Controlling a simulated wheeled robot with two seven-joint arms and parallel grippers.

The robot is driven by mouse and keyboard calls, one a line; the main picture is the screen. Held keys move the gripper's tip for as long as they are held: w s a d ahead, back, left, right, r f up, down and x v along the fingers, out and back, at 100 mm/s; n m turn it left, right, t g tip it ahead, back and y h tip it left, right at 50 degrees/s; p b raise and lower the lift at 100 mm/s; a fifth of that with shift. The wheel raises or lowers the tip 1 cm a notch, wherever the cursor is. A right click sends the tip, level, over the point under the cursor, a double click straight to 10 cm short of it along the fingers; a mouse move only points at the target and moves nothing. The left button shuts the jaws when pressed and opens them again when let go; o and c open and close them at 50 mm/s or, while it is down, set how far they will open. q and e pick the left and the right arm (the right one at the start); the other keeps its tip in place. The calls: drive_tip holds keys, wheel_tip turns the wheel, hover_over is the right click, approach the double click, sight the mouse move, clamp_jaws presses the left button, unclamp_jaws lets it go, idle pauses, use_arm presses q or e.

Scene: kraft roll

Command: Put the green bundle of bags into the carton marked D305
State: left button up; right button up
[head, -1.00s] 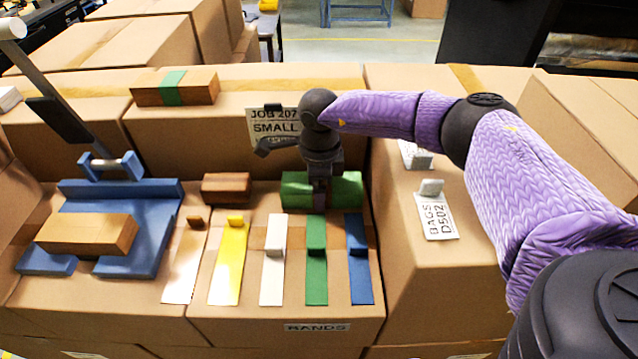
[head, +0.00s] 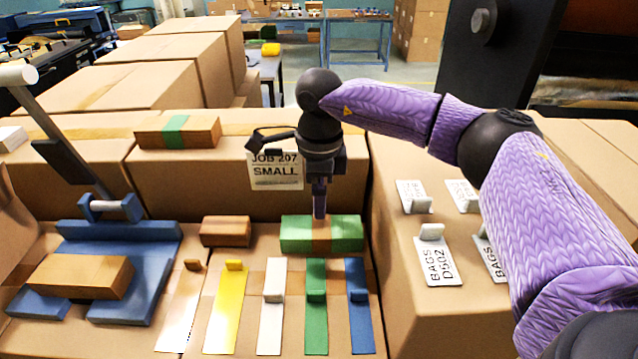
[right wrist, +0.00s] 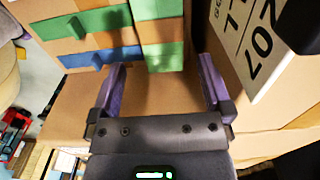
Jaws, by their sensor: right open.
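The green bundle of bags (head: 292,233), with a brown band round its middle, lies on a carton top behind the coloured strips. My right gripper (head: 319,212) points down just above the bundle's middle. In the right wrist view its two fingers (right wrist: 160,64) are spread with nothing between them, and the green bundle (right wrist: 165,58) shows beyond the fingertips. A card reading BAGS D502 (head: 437,262) lies on the right-hand carton. Other cards there are partly hidden or too small to read, and I cannot make out D305. My left gripper is out of view.
A brown block (head: 226,231) lies left of the bundle. A blue press (head: 150,260) with a raised lever holds another brown block. A green-banded brown bundle (head: 178,131) sits on the carton behind. A JOB 207 SMALL sign (head: 275,170) stands behind my right gripper.

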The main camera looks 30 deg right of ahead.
sight(324, 227)
drive_tip(key=s+d+r+t+y+p, duration=0.2)
drive_tip(key=d+r+y+p, duration=0.15)
drive_tip(key=p, duration=0.35)
drive_tip(key=x, duration=0.4)
drive_tip(key=p+x, duration=0.1)
drive_tip(key=x, duration=0.3)
drive_tip(key=d+x, duration=0.1)
drive_tip(key=x, duration=0.3)
drive_tip(key=shift+s+a+f, duration=0.1)
drive_tip(key=shift+s+f, duration=0.15)
drive_tip(key=shift+f, duration=0.35)
